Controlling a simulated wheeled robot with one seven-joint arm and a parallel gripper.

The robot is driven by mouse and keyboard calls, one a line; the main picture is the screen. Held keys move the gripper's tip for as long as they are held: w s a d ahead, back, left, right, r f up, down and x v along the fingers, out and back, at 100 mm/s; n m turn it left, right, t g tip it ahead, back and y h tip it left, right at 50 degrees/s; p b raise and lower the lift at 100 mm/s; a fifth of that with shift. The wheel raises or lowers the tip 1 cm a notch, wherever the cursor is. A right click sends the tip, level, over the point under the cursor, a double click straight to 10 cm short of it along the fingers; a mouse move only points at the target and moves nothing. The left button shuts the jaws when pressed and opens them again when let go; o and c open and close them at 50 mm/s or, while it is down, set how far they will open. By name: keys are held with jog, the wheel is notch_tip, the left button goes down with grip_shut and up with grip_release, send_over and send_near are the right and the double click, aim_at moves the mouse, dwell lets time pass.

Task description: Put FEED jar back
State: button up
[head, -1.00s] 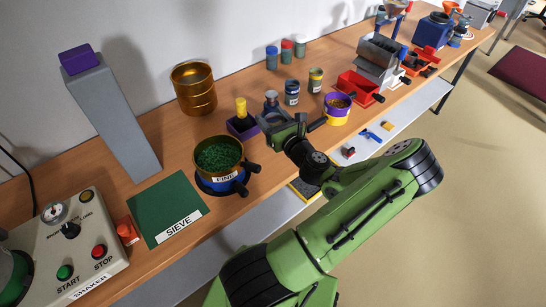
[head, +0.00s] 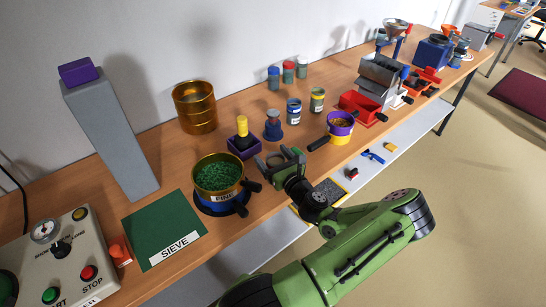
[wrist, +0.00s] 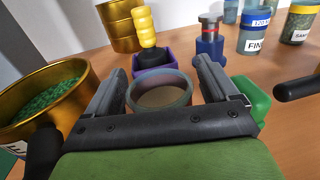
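An open, clear jar with a pale rim (wrist: 160,92) stands upright between my fingers in the wrist view. It looks empty; its label is hidden, so I cannot read whether it says FEED. My gripper (head: 268,160) is low over the table, just right of the brass sieve. In the wrist view my gripper (wrist: 160,75) has a finger on each side of the jar. The fingers lie close to its rim, and I cannot tell whether they press on it.
The brass FINE sieve (head: 218,186) with green granules is close on the left. A purple box (head: 243,150) with a yellow-handled tool and a blue stand (head: 273,132) are just behind. Labelled jars (head: 294,112) stand behind right. A purple-and-yellow pan (head: 340,128) has its handle towards my gripper.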

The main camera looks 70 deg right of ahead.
jog(key=shift+r, duration=0.15)
jog(key=p+v, duration=0.1)
jog(key=v, duration=1.1)
dwell(0.3)
